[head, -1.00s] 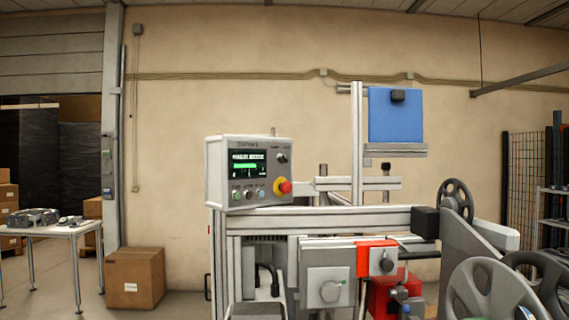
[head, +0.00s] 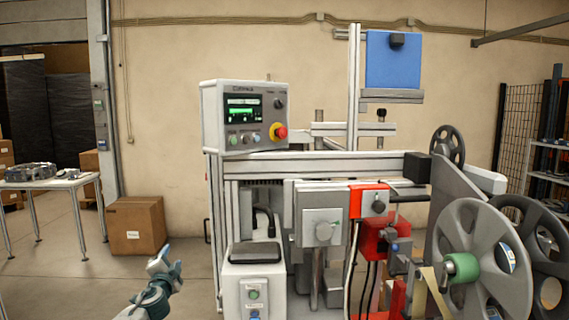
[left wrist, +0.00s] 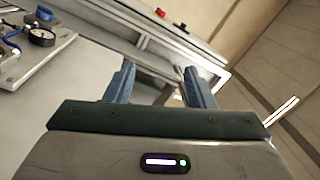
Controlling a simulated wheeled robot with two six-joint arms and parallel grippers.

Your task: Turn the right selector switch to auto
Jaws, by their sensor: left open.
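The grey control box (head: 244,116) stands on top of the machine in the head view. A small dark selector knob (head: 279,103) sits at its upper right; its pointing direction is too small to read. I cannot tell which the task means. My left gripper (head: 160,258) is low and left of the machine, apart from it. In the left wrist view its blue fingers (left wrist: 160,85) are spread, with nothing between them. My right gripper is not seen.
The box carries a red emergency button (head: 279,132) and several small buttons. Large reels (head: 485,250) stand at the right. A cardboard box (head: 136,225) and a table (head: 50,183) are at the left.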

